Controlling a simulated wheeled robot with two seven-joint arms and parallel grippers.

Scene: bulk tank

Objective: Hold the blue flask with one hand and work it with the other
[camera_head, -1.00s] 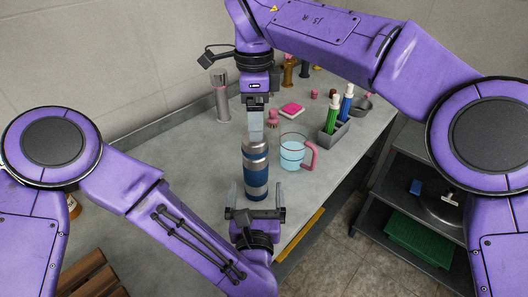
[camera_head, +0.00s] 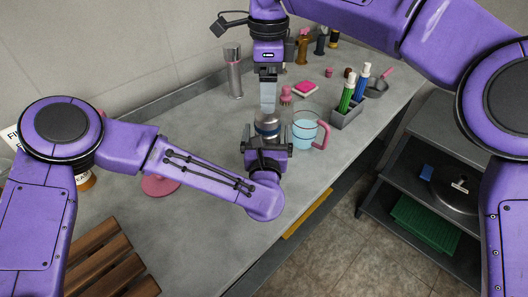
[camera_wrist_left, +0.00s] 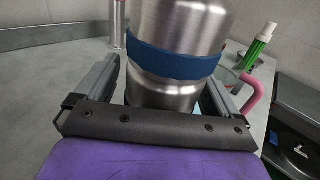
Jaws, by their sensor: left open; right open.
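The blue flask (camera_head: 267,127) stands upright on the grey counter, a steel bottle with a blue band. In the head view my left gripper (camera_head: 267,140) hides most of it. In the left wrist view the flask (camera_wrist_left: 175,60) is between the two open fingers of my left gripper, its top cut off by the frame. I cannot tell whether either finger touches it. My right gripper (camera_head: 268,108) points down from above, its fingers seen edge-on just over the flask's top. It is open and holds nothing that I can see.
A glass mug (camera_head: 305,130) with a pink handle stands close right of the flask. Beyond are a marker holder (camera_head: 347,116), a pink sponge (camera_head: 306,88) and a steel cylinder (camera_head: 234,75). A wooden rack (camera_head: 98,262) lies front left.

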